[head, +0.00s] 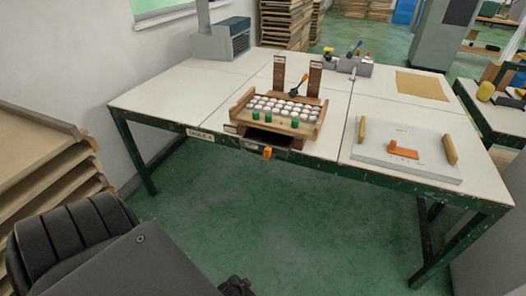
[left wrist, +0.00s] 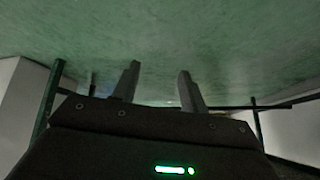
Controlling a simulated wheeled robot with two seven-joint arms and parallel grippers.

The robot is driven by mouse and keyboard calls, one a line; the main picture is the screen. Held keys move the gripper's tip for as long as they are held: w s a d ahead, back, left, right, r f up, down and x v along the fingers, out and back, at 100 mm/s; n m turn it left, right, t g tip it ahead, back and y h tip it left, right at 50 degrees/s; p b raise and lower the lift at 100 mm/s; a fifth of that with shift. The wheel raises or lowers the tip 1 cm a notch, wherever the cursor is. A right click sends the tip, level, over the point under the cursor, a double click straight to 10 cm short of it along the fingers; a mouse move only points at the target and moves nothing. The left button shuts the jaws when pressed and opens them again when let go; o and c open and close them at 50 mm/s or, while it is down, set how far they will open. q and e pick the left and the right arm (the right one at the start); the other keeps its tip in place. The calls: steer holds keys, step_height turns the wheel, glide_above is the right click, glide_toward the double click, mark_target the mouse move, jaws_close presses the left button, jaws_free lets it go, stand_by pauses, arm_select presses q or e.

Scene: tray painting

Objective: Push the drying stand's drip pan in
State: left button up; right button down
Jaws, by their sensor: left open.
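In the head view the wooden drying stand (head: 235,114) is at the table's front edge, with rows of white pieces and several green ones on it. Its dark drip pan (head: 281,150) shows below the stand's front and juts out past the table edge. An orange handle (head: 267,153) is on the pan's front. How deep the pan reaches under the stand is hidden. My left gripper (left wrist: 158,75) is open in the left wrist view, its two fingers apart with nothing between them; green floor is behind them. The pan does not show there. My right gripper is not in view.
The white table (head: 185,95) has a green frame. A grey slab (head: 435,150) with an orange piece lies right of the stand. A grey machine (head: 222,42) and a grey box (head: 350,66) stand behind. Stacked boards (head: 35,150) are at the left. Floor before the table is clear.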

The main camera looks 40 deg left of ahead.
arm_select(q)
steer(key=w+a+r+n+t, duration=0.1)
steer(key=w+a+r+t, duration=0.15)
steer(key=w+r, duration=0.65)
steer(key=n+t+y+b, duration=0.2)
steer(key=n+t+y, duration=0.25)
steer(key=t, duration=0.35)
glide_toward(267, 151)
steer(key=shift+m+y, duration=0.25)
steer(key=shift+m, duration=0.2)
steer(key=x, duration=0.8)
steer(key=shift+w+p, duration=0.1)
steer(key=shift+p, duration=0.2)
steer(key=shift+w+a, duration=0.2)
steer(key=shift+w, duration=0.45)
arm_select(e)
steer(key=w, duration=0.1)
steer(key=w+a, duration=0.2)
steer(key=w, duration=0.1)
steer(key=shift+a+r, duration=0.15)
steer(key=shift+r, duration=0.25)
arm_select(q)
steer(key=shift+c, duration=0.4)
jaws_close()
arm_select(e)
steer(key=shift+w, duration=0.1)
